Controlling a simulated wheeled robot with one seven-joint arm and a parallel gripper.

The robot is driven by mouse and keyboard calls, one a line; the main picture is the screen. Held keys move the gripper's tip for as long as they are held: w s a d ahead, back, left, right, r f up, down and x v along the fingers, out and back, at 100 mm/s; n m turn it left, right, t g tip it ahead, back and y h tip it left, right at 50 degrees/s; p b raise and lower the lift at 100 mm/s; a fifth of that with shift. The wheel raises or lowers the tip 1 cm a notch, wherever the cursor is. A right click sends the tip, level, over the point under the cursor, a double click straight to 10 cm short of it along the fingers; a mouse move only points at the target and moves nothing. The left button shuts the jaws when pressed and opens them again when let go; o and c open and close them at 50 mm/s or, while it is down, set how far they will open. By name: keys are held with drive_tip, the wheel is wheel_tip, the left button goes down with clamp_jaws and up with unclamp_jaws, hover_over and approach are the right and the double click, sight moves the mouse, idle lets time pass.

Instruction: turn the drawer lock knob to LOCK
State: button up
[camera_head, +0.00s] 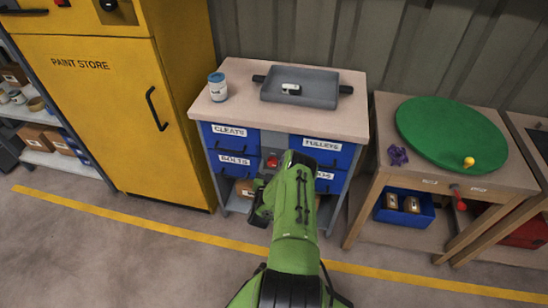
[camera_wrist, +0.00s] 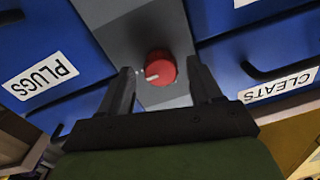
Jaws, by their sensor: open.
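The red lock knob (camera_head: 271,162) sits on the grey strip between the drawers of the workbench cabinet. In the wrist view the knob (camera_wrist: 160,68) is round, with a white pointer mark toward the lower left of the picture. My gripper (camera_wrist: 161,72) is open, its two dark fingers on either side of the knob; I cannot tell whether they touch it. In the head view my gripper (camera_head: 262,192) is in front of the cabinet, partly hidden by my green arm. No LOCK lettering is readable.
Blue drawers (camera_head: 233,139) with dark handles flank the grey strip. The benchtop (camera_head: 250,117) bears a blue-and-white jar (camera_head: 217,87) and a grey tray (camera_head: 322,97). A yellow cabinet (camera_head: 100,110) stands left. A wooden table (camera_head: 398,178) with a green disc stands right.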

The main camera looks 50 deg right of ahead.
drive_tip(key=shift+d, duration=0.1)
drive_tip(key=shift+c, duration=0.4)
drive_tip(key=c, duration=1)
drive_tip(key=shift+o, duration=0.2)
